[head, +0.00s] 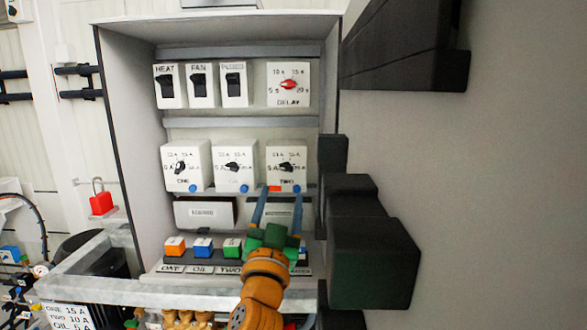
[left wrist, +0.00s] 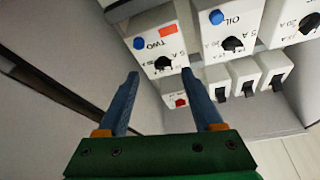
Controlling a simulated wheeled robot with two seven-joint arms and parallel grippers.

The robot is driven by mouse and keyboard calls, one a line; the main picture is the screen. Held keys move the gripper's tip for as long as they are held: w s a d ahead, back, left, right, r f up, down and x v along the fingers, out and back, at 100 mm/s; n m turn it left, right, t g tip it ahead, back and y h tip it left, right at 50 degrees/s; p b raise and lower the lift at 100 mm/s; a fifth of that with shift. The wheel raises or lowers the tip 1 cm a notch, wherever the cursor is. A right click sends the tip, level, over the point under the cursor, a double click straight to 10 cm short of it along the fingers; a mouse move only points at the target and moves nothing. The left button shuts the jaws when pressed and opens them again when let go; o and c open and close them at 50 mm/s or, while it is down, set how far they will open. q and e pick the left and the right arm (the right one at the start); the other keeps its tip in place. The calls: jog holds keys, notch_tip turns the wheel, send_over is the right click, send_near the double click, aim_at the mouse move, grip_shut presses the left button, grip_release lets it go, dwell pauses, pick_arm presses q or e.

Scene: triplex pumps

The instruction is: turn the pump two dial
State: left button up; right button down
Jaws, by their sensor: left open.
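The pump two dial (head: 287,167) is a black knob on a white box marked TWO, on the right of the cabinet's middle row. Its exact setting is too small to read. A red-orange tag and a blue button sit along the box's lower edge. My left gripper (head: 279,193) is open and empty, just below the box, fingers pointing up at it. In the left wrist view the dial (left wrist: 162,63) appears between the fingertips of the left gripper (left wrist: 160,76), beyond them; contact cannot be told. My right gripper is not in view.
The ONE dial box (head: 185,166) and OIL dial box (head: 234,166) stand to the left. The DELAY dial (head: 288,84) is above, with several switches beside it. Coloured buttons (head: 203,247) line the shelf below. Dark blocks (head: 374,245) stand close on the right.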

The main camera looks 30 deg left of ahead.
aim_at(286, 170)
pick_arm(q)
jog(key=w+r+p, duration=0.1)
jog(key=w+a+r+p, duration=0.1)
jog(key=r, duration=0.1)
jog(key=shift+w+a+r, duration=0.1)
jog(key=shift+w+a, duration=0.1)
jog(key=shift+w, duration=0.05)
jog(key=shift+w+a+r+p, duration=0.1)
jog(key=shift+w+r+p, duration=0.15)
jog(key=shift+p, duration=0.15)
jog(key=shift+w+a, duration=0.1)
jog(key=shift+w, duration=0.2)
jog(key=shift+w+a+f, duration=0.3)
jog(key=shift+w, duration=0.3)
jog(key=shift+s+d+r, duration=0.1)
jog(key=shift+s, duration=0.05)
jog(key=c, duration=0.5)
grip_shut()
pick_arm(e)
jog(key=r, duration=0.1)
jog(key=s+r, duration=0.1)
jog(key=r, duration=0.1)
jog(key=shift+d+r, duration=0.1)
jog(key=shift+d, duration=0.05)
